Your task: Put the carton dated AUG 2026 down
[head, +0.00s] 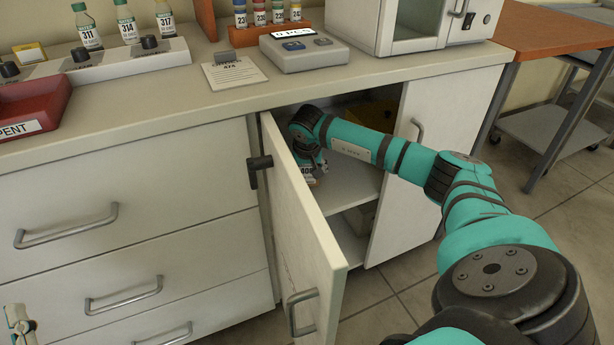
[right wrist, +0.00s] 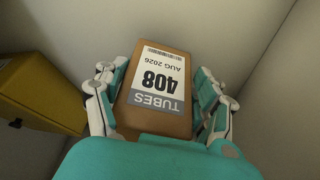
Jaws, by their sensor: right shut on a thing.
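The carton dated AUG 2026 (right wrist: 150,122) is a brown box with a white label reading TUBES 408, upside down in the right wrist view. My right gripper (right wrist: 157,98) is shut on it, with a finger on each side. I cannot tell whether the carton touches the shelf (head: 345,190). My left gripper (head: 20,325) is at the lower left edge, partly cut off; its jaw state is unclear.
The open cabinet door (head: 305,235) stands left of my right arm, and the other door (head: 425,150) is on the right. A yellow box (right wrist: 35,95) stands left of the carton in the right wrist view. Pale walls are close on the right. The counter (head: 200,100) is above.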

